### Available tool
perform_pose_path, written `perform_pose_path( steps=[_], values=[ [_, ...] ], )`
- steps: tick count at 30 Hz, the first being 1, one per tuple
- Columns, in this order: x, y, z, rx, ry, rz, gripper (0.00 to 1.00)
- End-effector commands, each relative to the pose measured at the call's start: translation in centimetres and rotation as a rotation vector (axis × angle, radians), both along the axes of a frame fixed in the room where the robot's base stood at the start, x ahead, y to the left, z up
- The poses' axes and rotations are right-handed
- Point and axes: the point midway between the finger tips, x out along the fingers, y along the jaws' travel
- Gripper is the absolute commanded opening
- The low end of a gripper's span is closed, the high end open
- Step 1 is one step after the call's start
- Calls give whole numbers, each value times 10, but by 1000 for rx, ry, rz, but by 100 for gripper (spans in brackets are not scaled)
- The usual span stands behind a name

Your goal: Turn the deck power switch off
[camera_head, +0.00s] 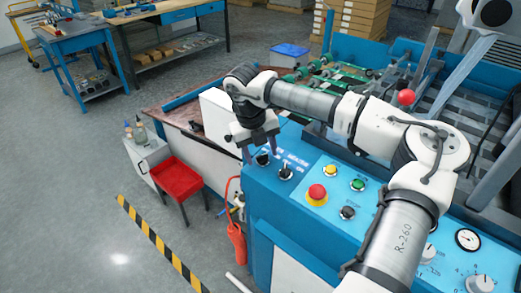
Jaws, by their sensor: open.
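My gripper (260,150) is open at the left end of the blue control panel (320,200), pointing down. Its two fingers are spread just above and around a black rotary knob (263,158). I cannot tell whether they touch it. A second black knob (285,172) stands just to the right of the fingers. White lettering is printed above the knobs, partly hidden by my gripper and too small to read for sure. Which knob is the deck power switch is not clear from the picture.
A red emergency button (317,194) on a yellow base, a yellow button (330,170), a green button (358,184) and a black knob (347,212) sit right of the gripper. A red stool (177,181) stands on the floor at left. My arm covers part of the panel.

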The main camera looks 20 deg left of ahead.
Motion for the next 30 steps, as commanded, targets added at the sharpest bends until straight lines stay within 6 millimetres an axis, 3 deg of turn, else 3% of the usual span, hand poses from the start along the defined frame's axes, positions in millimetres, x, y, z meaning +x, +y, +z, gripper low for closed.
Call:
perform_pose_path(
  steps=[2, 12, 22, 30],
  values=[
    [0, 0, 0, 0, 0, 0, 50],
    [0, 0, 0, 0, 0, 0, 8],
    [0, 0, -1, -12, 2, 52, 8],
    [0, 1, -3, -50, 15, 229, 8]
  ],
)
